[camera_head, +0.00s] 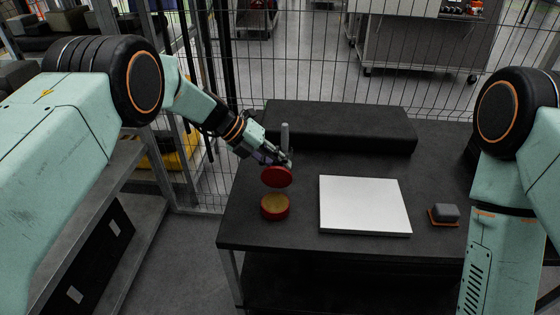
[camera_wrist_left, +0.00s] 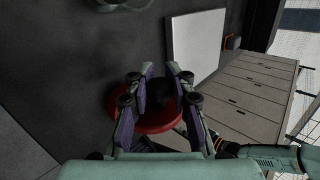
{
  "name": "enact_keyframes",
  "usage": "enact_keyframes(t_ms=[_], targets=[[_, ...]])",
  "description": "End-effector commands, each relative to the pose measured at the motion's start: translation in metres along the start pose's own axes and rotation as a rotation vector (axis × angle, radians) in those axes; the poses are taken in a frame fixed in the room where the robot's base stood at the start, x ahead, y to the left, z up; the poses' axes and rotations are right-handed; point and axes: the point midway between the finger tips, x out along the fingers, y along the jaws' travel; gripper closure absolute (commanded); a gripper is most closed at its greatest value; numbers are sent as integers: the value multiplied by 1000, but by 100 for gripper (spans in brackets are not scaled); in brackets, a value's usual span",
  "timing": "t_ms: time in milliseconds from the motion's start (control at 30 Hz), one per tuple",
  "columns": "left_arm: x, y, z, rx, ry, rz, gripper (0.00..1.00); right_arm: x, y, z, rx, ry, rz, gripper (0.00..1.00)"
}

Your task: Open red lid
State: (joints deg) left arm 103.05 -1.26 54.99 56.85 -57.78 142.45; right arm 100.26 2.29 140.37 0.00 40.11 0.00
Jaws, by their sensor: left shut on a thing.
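The round red lid (camera_head: 277,177) is held in the air by my left gripper (camera_head: 281,161), tilted, just above a round red container (camera_head: 275,211). The container stands uncovered on the dark table, and its yellowish inside shows. In the left wrist view the red lid (camera_wrist_left: 118,108) lies between and below the fingers of my left gripper (camera_wrist_left: 160,85). The fingers are closed around a dark part in the lid's middle. My right arm shows at the right of the head view, but its gripper is out of frame.
A white flat panel (camera_head: 364,205) lies on the dark table (camera_head: 330,252) right of the container. A small grey block on an orange base (camera_head: 444,214) is farther right. A long black block (camera_head: 340,127) lies along the back. A grey upright rod (camera_head: 285,138) shows beside my left gripper.

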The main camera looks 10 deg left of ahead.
Motion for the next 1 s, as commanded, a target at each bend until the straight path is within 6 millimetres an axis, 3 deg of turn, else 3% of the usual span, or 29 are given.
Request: enact_keyframes(t_ms=[33,400,433,700,1000], targets=[[-7,-3,8,2,-20,-1,100,0,0,0,0,0,0,40],[-7,-3,8,2,-18,-1,100,0,0,0,0,0,0,40],[-7,-3,8,2,-18,-1,78,0,0,0,0,0,0,40],[-3,-2,6,1,-8,-1,55,0,0,0,0,0,0,40],[-2,-1,4,0,-3,-1,54,0,0,0,0,0,0,40]])
